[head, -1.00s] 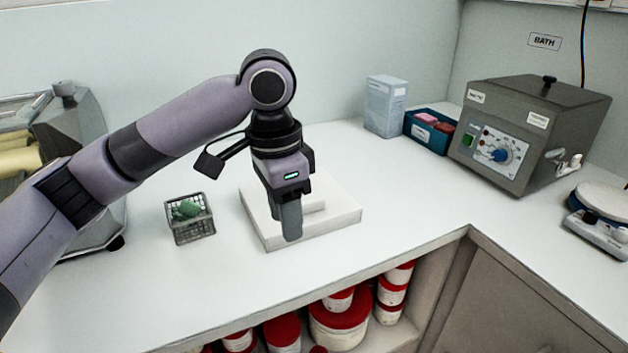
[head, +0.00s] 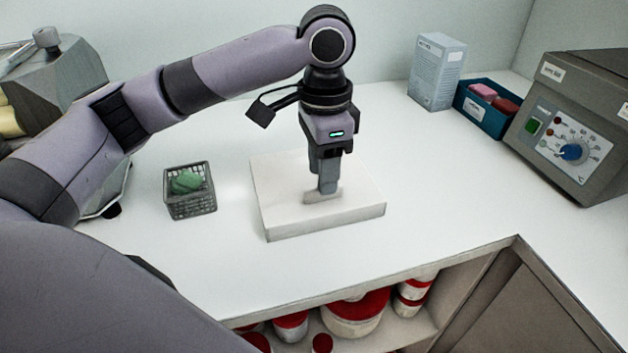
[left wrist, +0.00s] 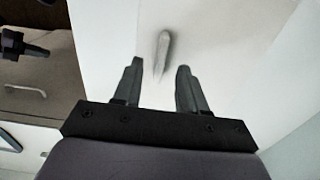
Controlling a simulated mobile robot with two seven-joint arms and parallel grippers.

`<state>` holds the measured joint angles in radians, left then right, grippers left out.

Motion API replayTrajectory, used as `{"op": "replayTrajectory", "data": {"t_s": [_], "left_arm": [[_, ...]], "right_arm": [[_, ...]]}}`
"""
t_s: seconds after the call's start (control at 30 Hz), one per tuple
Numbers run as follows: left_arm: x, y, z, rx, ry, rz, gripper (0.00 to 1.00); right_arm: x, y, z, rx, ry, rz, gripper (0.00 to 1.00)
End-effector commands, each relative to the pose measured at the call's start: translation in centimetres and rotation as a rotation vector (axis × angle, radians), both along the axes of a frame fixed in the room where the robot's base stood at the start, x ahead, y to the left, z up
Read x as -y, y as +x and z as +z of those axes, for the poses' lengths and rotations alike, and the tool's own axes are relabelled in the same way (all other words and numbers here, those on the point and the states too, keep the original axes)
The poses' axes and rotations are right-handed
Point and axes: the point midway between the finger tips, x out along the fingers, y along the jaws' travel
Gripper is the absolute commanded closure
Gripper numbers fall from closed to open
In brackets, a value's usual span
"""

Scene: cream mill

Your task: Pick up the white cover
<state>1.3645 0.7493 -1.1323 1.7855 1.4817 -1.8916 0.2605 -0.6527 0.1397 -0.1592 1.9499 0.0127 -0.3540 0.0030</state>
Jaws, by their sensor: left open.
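The white cover (head: 275,212) is a flat, square white slab lying on the counter, with a small raised ridge (left wrist: 162,55) on its top. My left gripper (head: 328,188) points straight down over the middle of the cover.
A grey basket (head: 190,205) with green pieces stands left of the cover. A pale box (head: 437,72), a blue bin (head: 485,115) and a grey bath unit (head: 585,120) stand at the back right. Red-lidded tubs (head: 350,318) fill the shelf below. The counter around the cover is clear.

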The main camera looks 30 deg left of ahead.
Motion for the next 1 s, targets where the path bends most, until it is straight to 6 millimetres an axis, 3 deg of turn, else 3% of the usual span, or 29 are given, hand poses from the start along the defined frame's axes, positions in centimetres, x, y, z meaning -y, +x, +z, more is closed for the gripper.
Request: {"op": "replayTrajectory", "data": {"t_s": [0.13, 0.4, 0.43, 0.53, 0.57, 1.0], "left_arm": [[-0.1, -0.1, -1.8, -0.001, 0.0, 0.0, 0.58], [0.0, 0.0, -2.0, 0.001, -0.001, -0.001, 0.58], [0.0, 0.0, -2.0, 0.001, -0.001, -0.001, 0.65], [0.0, 0.0, -2.0, 0.001, -0.001, -0.001, 0.98], [0.0, 0.0, -2.0, 0.001, -0.001, -0.001, 1.0], [0.0, 0.0, -1.5, 0.002, -0.001, -0.001, 1.0]], "right_arm": [[0.0, 0.0, -0.2, 0.0, 0.0, 0.0, 1.0], [0.0, 0.0, -0.2, 0.0, 0.0, 0.0, 1.0], [0.0, 0.0, -0.2, 0.0, 0.0, 0.0, 1.0], [0.0, 0.1, -0.2, 0.001, 0.0, 0.0, 1.0], [0.0, 0.1, -0.2, 0.001, 0.0, 0.0, 1.0], [0.0, 0.1, -0.1, 0.002, 0.0, 0.001, 1.0]]}}
